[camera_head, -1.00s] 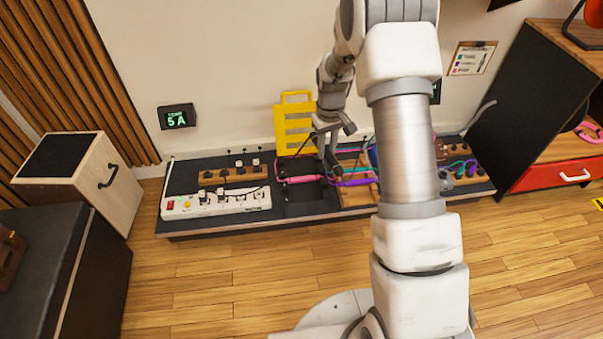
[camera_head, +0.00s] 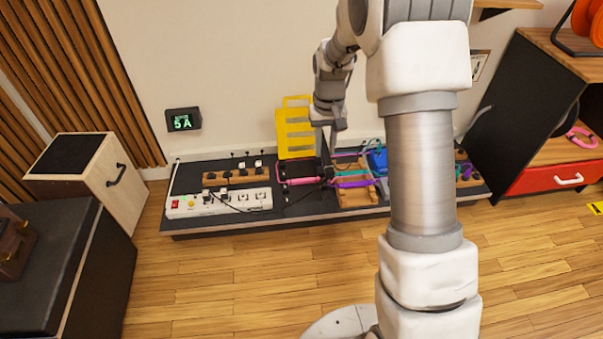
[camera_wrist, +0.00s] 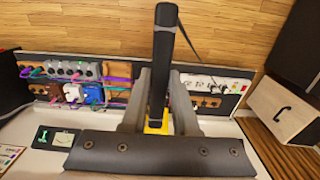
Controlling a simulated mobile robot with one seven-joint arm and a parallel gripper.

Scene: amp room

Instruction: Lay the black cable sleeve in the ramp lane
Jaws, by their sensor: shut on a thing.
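The black cable sleeve (camera_wrist: 163,58) is a dark bar clamped between the fingers of my gripper (camera_wrist: 161,80) in the wrist view. It extends beyond the fingertips, and a thin dark cable trails beside it. In the head view my gripper (camera_head: 326,165) points down over the dark platform, just right of the yellow slotted panel; the sleeve is hard to make out there. A dark tray (camera_head: 297,168) stands in front of the yellow panel (camera_head: 296,130) and looks like the ramp. Its lanes are too small to separate, and I cannot tell whether the sleeve touches it.
A white power strip (camera_head: 220,202) lies left on the platform (camera_head: 265,222). A pink sleeve (camera_head: 299,181) lies at the tray's front. A purple sleeve (camera_head: 355,184) and a blue box (camera_head: 378,162) are to the right, partly near my arm. The wooden floor in front is clear.

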